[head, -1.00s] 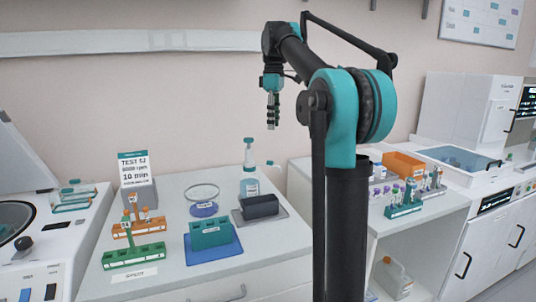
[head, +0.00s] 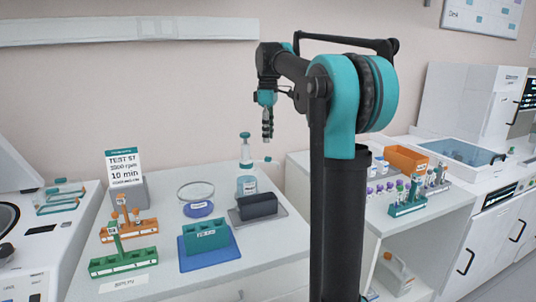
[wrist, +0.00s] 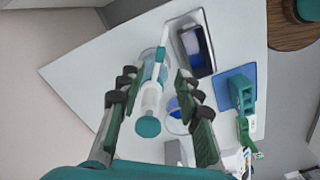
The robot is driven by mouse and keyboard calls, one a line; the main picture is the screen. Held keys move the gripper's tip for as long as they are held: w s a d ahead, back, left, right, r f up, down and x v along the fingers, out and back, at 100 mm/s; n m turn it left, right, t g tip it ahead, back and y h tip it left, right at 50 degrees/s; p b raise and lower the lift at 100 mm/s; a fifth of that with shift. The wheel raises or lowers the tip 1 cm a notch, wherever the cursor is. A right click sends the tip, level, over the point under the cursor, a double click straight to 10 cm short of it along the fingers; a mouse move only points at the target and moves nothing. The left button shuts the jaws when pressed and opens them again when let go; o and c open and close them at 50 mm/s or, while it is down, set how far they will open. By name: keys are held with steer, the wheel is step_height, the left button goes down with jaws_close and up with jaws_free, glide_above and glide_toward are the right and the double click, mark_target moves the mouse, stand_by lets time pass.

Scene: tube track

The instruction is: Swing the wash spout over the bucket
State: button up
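The wash bottle (head: 247,187) is pale and clear with a teal cap. It stands on the white counter, and the teal tip of its spout (head: 268,159) points right. A dark grey open box, which seems to be the bucket (head: 257,205), stands just in front and right of it on a grey tray. The bucket (wrist: 196,48) lies at upper right.
A teal rack (head: 206,233) on a blue mat, a glass dish on a blue disc (head: 199,209), orange and green tube racks (head: 123,262) and a sign (head: 124,167) stand to the left. The counter edge and a lower shelf lie right.

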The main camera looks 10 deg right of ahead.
step_height(320, 180, down, 8)
steer(key=shift+r, duration=0.1)
stand_by(0.4)
jaws_close()
